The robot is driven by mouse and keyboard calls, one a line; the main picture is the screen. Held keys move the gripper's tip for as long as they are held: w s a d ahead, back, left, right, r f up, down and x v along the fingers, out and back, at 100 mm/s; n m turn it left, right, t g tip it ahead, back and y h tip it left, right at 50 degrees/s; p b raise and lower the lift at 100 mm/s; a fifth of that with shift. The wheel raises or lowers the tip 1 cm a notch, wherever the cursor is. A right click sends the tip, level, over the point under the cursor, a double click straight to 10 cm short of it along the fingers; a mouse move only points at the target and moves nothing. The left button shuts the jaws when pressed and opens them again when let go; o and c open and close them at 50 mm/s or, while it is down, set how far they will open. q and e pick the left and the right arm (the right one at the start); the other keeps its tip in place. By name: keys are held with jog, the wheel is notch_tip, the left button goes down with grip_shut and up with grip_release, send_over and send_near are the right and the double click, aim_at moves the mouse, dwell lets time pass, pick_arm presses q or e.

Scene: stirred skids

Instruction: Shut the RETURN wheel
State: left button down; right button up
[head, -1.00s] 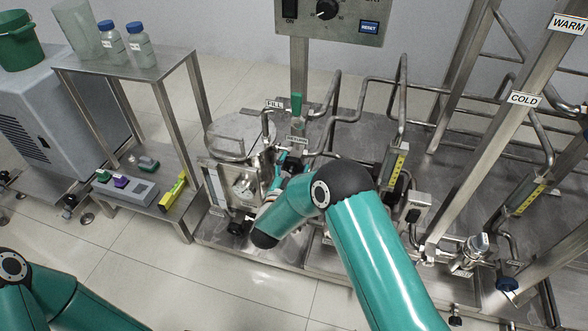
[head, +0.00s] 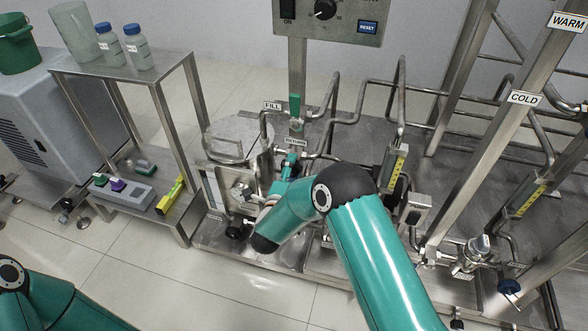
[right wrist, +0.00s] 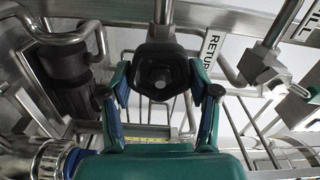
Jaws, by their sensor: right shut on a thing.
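The RETURN wheel (right wrist: 162,72) is a dark, many-sided knob with a recessed centre, in the middle of the right wrist view. The white RETURN label (right wrist: 210,48) is just right of it and also shows in the head view (head: 295,141). My right gripper (right wrist: 160,78) has one finger on each side of the wheel and is shut on it. In the head view my right gripper (head: 288,165) is below the RETURN label, and the wheel is hard to make out there. My left gripper is out of view; only part of that arm shows at lower left.
A green-handled valve (head: 295,106) stands beside the FILL label (head: 272,105). Bent steel pipes (head: 360,85) and a yellow-scaled gauge (head: 395,168) are to the right. A steel cart (head: 150,75) with bottles stands at left. Bare floor lies in front.

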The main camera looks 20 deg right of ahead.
jog(key=m, duration=0.4)
jog(key=shift+s+d+f+m, duration=0.1)
jog(key=shift+d+f+m, duration=0.2)
jog(key=shift+m, duration=0.1)
jog(key=m, duration=0.5)
jog(key=shift+a+f, duration=0.1)
jog(key=shift+f, duration=0.05)
jog(key=m, duration=0.4)
jog(key=shift+a+f+m, duration=0.15)
jog(key=shift+m, duration=0.25)
jog(key=m, duration=0.4)
jog(key=shift+a+f+m, duration=0.1)
jog(key=shift+a+m, duration=0.05)
jog(key=shift+m, duration=0.25)
jog(key=o, duration=1.1)
jog(key=shift+w, duration=0.2)
jog(key=shift+o, duration=0.3)
jog(key=shift+a, duration=0.1)
